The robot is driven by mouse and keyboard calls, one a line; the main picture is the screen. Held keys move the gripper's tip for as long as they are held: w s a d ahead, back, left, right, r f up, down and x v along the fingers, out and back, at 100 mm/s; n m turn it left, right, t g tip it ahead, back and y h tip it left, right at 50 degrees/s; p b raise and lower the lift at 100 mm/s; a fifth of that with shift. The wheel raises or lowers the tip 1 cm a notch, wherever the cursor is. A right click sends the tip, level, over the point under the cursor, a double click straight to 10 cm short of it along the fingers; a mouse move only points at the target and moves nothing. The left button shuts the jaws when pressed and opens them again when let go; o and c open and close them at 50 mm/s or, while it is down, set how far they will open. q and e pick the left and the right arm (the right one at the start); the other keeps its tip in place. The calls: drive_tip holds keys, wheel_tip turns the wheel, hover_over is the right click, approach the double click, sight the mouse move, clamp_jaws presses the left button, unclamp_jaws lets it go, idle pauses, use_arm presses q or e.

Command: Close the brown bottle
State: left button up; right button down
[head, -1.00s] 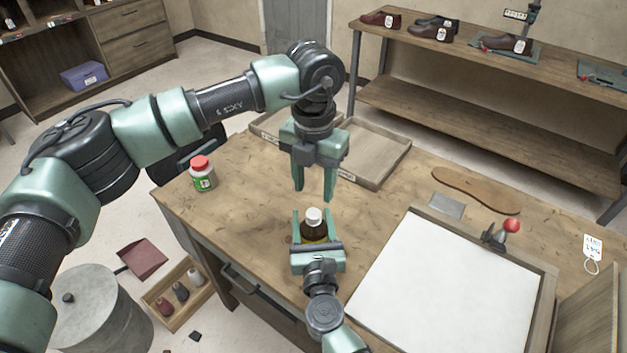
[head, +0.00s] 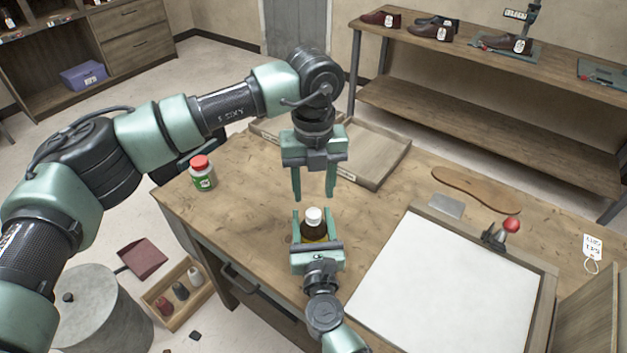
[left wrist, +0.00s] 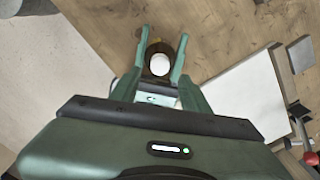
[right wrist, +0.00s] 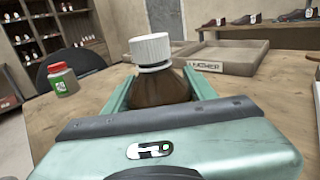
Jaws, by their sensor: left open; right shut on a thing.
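The brown bottle (head: 314,234) stands upright at the near edge of the workbench, with a white cap (head: 313,216) on its neck. In the right wrist view the ribbed cap (right wrist: 151,51) sits on top of the bottle (right wrist: 160,90); I cannot tell how tight it is. My right gripper (head: 315,225) is shut around the bottle's body. My left gripper (head: 315,198) is open and empty, pointing down above the cap. In the left wrist view the cap (left wrist: 160,65) shows between and beyond the open fingers. The bottle's lower part is hidden by the right gripper.
A green bottle with a red lid (head: 202,173) stands at the bench's left. A wooden tray (head: 385,165) lies behind the left gripper. A white board (head: 445,285), a scraper plate (head: 446,206) and a brown sole (head: 475,190) lie to the right.

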sight(313, 212)
use_arm(q)
wheel_tip(313, 212, down, 7)
drive_tip(key=shift+r, duration=0.2)
clamp_jaws()
drive_tip(key=m, duration=0.5)
drive_tip(key=shift+m, duration=0.3)
drive_tip(key=m, duration=1.8)
drive_tip(key=shift+m, duration=0.4)
drive_tip(key=shift+o, duration=0.3)
unclamp_jaws()
